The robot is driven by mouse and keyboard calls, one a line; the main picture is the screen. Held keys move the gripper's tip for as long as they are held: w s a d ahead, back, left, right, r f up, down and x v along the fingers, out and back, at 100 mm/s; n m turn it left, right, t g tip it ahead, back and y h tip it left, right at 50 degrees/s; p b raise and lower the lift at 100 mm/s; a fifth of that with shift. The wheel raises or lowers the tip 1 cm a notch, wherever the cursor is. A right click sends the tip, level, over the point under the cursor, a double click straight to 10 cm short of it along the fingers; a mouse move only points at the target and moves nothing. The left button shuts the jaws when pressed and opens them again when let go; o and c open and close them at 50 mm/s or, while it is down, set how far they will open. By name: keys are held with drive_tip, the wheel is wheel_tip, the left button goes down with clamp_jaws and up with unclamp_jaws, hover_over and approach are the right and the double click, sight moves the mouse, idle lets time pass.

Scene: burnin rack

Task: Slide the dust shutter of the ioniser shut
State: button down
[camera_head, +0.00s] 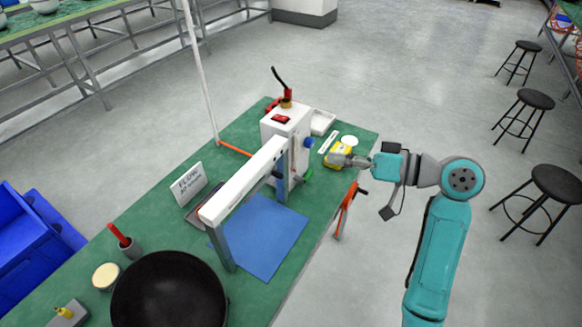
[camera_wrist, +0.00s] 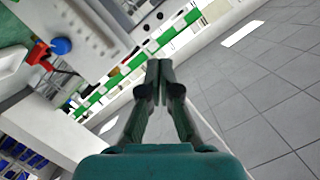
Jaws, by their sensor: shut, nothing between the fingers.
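A white upright housing (camera_head: 284,130), which looks like the ioniser, stands on the green bench with a red switch on top. A long white bar (camera_head: 245,180) reaches from it over a blue mat. In the wrist view a pale grey slotted surface (camera_wrist: 85,28) fills the upper left, with a blue knob (camera_wrist: 61,46) beside it. I cannot tell which part is the dust shutter. My gripper (camera_head: 334,159) is to the right of the housing, at the bench's right edge, apart from it. Its fingers (camera_wrist: 158,66) are closed together and empty.
A yellow object (camera_head: 338,151) lies right by my gripper, partly hidden by it. An orange clamp-like piece (camera_head: 346,208) hangs at the bench edge below my arm. A black pan (camera_head: 168,290) and a small sign (camera_head: 188,184) are farther left. The floor at right is open, with stools (camera_head: 556,184).

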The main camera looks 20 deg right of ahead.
drive_tip(key=shift+s+d+r, duration=0.1)
drive_tip(key=shift+d+r, duration=0.05)
drive_tip(key=shift+r, duration=0.15)
drive_tip(key=w+a+f, duration=0.1)
drive_tip(key=w+a, duration=0.1)
drive_tip(key=w+a+f, duration=0.2)
drive_tip(key=a, duration=0.1)
drive_tip(key=w+a+f, duration=0.1)
drive_tip(key=w+a, duration=0.1)
drive_tip(key=a, duration=0.1)
drive_tip(key=shift+a+f, duration=0.15)
drive_tip(key=shift+s+a+f, duration=0.15)
drive_tip(key=shift+a+f, duration=0.1)
drive_tip(key=shift+f, duration=0.2)
